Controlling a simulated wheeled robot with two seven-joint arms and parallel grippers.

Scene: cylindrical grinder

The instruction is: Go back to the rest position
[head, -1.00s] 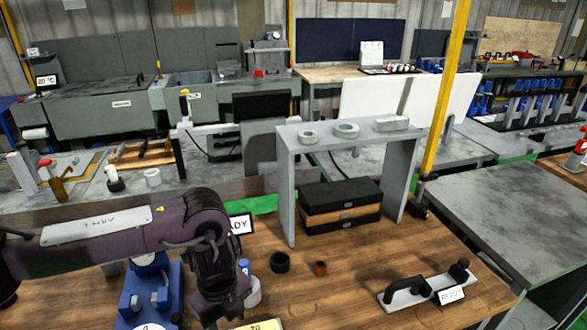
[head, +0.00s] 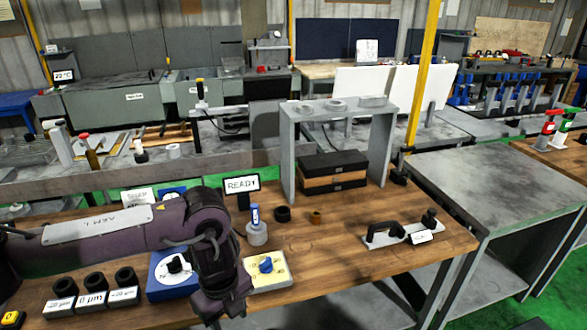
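My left arm comes in from the left over the wooden bench (head: 345,222) and bends down at its wrist. My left gripper (head: 224,306) hangs at the lower middle of the head view, in front of a cream box with a blue knob (head: 267,270). Its fingers are dark and not clear, so I cannot tell if they are apart or hold anything. My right arm and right gripper are not in view.
A blue box with a black knob (head: 172,270) and a READY sign (head: 241,185) stand near my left arm. Black rings (head: 95,281) sit on labelled blocks at left. A grey stand (head: 288,160) is behind. The bench's right middle is clear around a black-handled gauge (head: 383,234).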

